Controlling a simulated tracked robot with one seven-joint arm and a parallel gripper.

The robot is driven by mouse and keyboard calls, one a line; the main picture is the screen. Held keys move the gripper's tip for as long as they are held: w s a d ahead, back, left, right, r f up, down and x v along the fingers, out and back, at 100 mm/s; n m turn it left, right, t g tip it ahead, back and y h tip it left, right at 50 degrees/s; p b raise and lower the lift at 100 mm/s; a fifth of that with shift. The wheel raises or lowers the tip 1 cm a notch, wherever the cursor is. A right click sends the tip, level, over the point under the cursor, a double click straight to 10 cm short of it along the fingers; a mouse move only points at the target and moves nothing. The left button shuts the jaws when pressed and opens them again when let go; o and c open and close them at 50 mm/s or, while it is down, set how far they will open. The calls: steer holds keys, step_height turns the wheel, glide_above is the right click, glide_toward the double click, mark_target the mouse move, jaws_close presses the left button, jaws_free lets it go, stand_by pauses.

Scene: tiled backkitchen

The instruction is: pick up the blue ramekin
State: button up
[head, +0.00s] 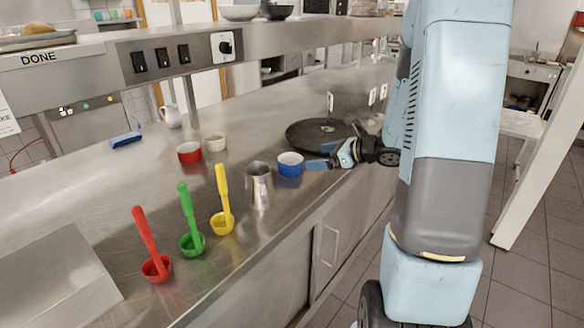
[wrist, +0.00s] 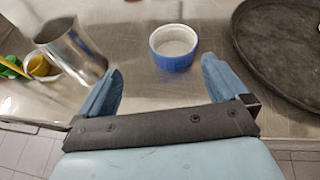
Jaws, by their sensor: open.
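The blue ramekin (head: 290,164) has a white inside and stands upright on the steel counter, just right of the metal cup in the head view. In the wrist view the blue ramekin (wrist: 173,48) lies ahead of the fingertips, between their lines and nearer the right finger. My gripper (head: 318,164) is open and empty, reaching in from the right beside the ramekin. In the wrist view my gripper (wrist: 160,78) shows both blue fingers spread apart.
A metal cup (head: 259,186) stands close left of the ramekin. A round black tray (head: 318,134) lies behind and right of it. Red (head: 189,152) and white (head: 214,142) ramekins stand farther back. Red, green and yellow scoops (head: 222,222) stand front left. A shelf overhangs the back.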

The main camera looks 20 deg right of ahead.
mark_target(281, 161)
steer(key=shift+w+d+f+m+t, duration=0.45)
steer(key=shift+d+f+m, duration=0.2)
steer(key=shift+d+m, duration=0.1)
steer(key=shift+w+a+f, duration=0.1)
steer(key=shift+w+f, duration=0.05)
steer(key=shift+w, duration=0.15)
steer(key=x, duration=1.3)
steer(key=shift+f, duration=0.1)
steer(key=shift+c, duration=0.4)
steer(key=c, duration=0.7)
